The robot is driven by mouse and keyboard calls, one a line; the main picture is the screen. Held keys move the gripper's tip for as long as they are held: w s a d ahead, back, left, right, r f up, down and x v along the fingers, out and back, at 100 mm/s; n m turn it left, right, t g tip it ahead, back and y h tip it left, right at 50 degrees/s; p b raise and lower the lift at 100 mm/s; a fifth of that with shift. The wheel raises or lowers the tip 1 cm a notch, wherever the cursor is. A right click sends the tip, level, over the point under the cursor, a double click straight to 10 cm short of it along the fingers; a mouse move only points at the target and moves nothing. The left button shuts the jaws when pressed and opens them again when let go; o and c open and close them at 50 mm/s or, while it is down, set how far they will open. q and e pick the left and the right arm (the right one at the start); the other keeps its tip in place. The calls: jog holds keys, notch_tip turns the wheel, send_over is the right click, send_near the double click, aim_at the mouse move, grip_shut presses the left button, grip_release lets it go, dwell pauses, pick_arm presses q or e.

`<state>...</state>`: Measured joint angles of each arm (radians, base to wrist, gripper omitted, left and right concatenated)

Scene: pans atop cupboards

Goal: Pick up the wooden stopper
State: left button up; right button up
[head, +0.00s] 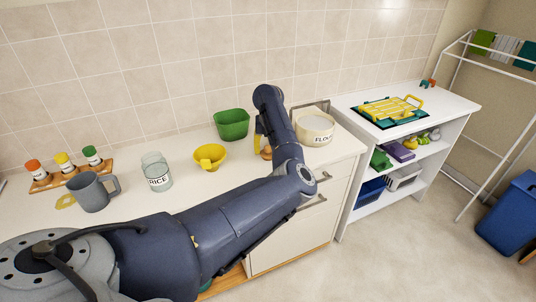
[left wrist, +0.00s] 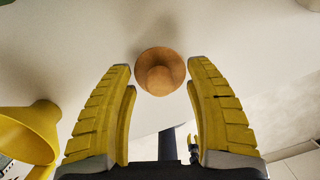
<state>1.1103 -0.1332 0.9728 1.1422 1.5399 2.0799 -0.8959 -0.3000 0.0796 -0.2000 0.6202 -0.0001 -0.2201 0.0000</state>
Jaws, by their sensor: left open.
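The wooden stopper (left wrist: 160,72) is a round, orange-brown piece with a raised knob. In the left wrist view it lies on the white counter, just beyond and between my fingertips. My left gripper (left wrist: 160,78) has two yellow ridged fingers, which are apart and hold nothing. In the head view the stopper (head: 267,153) shows only in part beside the gripper (head: 260,143), with my arm covering much of that spot. My right gripper is in neither view.
A yellow funnel (head: 209,156) stands left of the stopper; it also shows in the left wrist view (left wrist: 30,132). A green container (head: 231,124), a flour canister (head: 315,129), a glass rice jar (head: 156,171) and a grey mug (head: 91,192) are on the counter.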

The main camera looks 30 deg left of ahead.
pick_arm(q)
jog(key=shift+f, duration=0.1)
jog(key=shift+c, duration=0.5)
grip_shut()
